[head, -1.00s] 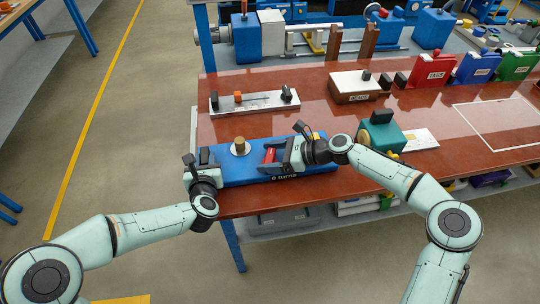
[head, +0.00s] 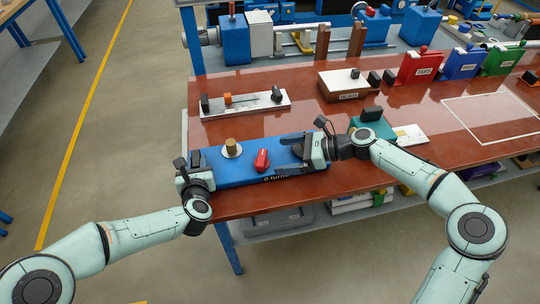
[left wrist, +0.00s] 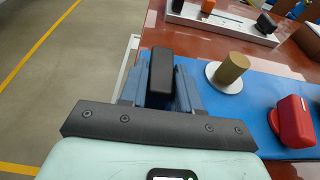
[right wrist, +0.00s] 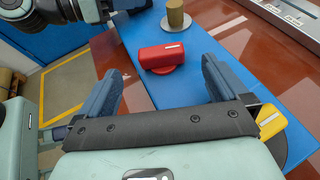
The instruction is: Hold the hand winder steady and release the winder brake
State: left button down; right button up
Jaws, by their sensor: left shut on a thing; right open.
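The hand winder is a long blue base (head: 235,175) on the red-brown table, with a brass-coloured spool (head: 231,147) on a pale disc and a red brake lever (head: 261,160). My left gripper (head: 194,163) is at the base's left end. In the left wrist view its fingers are shut on a black upright grip (left wrist: 161,75). My right gripper (head: 287,154) is open and empty over the right part of the base, its fingers pointing at the red lever. The right wrist view shows the lever (right wrist: 162,57) beyond the fingertips, apart from them.
A teal block (head: 370,127) stands just behind my right wrist. A grey plate with an orange slider (head: 228,99) and a brown-and-white box (head: 345,86) lie further back. A yellow part (right wrist: 270,120) sits beside the right gripper. The table front is clear.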

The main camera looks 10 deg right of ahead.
jog(key=v, duration=0.4)
